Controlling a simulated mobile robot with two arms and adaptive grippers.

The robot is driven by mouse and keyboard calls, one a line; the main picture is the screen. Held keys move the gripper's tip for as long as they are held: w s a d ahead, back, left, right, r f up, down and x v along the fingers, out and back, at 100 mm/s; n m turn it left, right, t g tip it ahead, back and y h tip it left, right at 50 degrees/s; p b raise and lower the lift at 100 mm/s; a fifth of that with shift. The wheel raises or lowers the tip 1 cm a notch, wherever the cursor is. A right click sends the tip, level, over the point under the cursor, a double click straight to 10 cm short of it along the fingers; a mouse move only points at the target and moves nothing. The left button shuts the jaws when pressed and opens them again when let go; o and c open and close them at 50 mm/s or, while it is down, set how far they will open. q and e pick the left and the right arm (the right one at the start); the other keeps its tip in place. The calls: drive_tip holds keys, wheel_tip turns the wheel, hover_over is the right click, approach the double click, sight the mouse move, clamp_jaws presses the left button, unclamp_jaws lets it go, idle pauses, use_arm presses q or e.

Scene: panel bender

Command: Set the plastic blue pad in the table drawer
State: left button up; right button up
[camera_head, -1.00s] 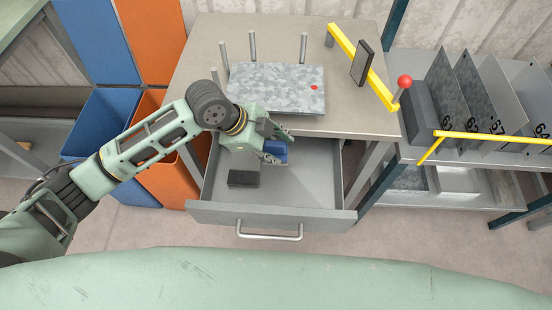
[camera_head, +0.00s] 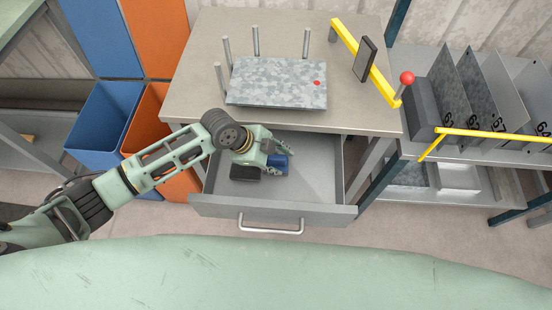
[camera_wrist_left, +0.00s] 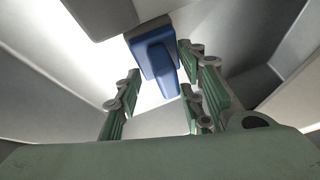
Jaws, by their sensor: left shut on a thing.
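The blue pad (camera_head: 278,164) is inside the open table drawer (camera_head: 318,172), near its middle. My left gripper (camera_head: 278,155) reaches into the drawer from the left and is shut on the pad. In the left wrist view the pad (camera_wrist_left: 154,58) shows at the fingertips of my left gripper (camera_wrist_left: 160,85), over the pale drawer floor. Whether the pad touches the floor cannot be told. My right gripper is not in view.
A metal plate (camera_head: 277,82) with upright pins lies on the table top (camera_head: 200,75). Blue (camera_head: 100,125) and orange bins stand at left. A shelf (camera_head: 455,150) with panels stands at right.

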use_arm(q)
drive_tip(key=o, duration=1.2)
drive_tip(key=shift+o, duration=0.2)
drive_tip(key=v, duration=1.2)
drive_tip(key=shift+a, duration=0.1)
